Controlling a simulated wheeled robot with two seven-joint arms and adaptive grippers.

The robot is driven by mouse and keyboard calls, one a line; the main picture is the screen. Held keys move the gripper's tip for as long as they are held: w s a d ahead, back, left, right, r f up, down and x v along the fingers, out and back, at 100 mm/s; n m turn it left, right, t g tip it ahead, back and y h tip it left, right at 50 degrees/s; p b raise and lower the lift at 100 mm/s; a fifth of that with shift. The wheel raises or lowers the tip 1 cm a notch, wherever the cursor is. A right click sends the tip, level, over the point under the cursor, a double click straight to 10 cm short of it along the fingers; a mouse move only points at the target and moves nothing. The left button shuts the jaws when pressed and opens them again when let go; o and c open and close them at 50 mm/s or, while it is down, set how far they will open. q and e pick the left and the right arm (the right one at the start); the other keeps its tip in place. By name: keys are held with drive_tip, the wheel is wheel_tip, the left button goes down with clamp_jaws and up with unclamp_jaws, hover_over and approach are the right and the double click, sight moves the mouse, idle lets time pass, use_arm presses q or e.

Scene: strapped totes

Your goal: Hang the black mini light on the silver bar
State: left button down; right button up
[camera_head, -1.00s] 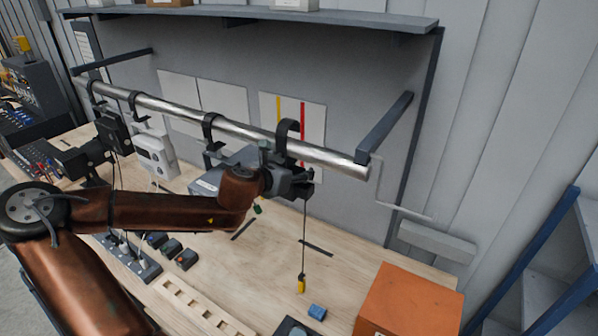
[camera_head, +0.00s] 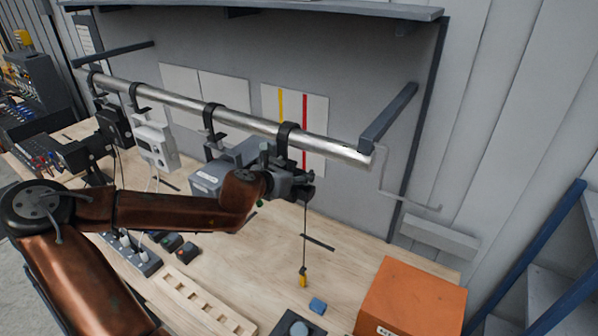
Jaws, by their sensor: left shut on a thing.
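The silver bar (camera_head: 240,121) runs across the workbench from the left to a bracket at the right. My left gripper (camera_head: 292,183) is shut below the bar near its right end, on what looks like the black mini light (camera_head: 305,190). The light's body is mostly hidden by the gripper. A black hook (camera_head: 287,133) above the gripper curves over the bar and appears to sit close on it; whether it bears the weight I cannot tell. A thin cord hangs from the light to a yellow-and-black end (camera_head: 303,278) low over the bench. My right gripper is out of view.
A black device (camera_head: 113,125) and a white device (camera_head: 156,146) hang on the bar at left. Another black hook (camera_head: 212,124) is nearer the middle. A grey box (camera_head: 207,180), orange box (camera_head: 412,300), blue block (camera_head: 318,305) and slotted wooden rack (camera_head: 200,300) are on the bench.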

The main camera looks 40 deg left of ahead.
use_arm(q)
drive_tip(key=c, duration=1)
unclamp_jaws()
drive_tip(key=shift+r, duration=0.15)
drive_tip(key=shift+o, duration=1)
drive_tip(key=shift+f, duration=0.25)
drive_tip(key=shift+s+r, duration=0.3)
drive_tip(key=shift+s, duration=0.15)
drive_tip(key=v, duration=1.1)
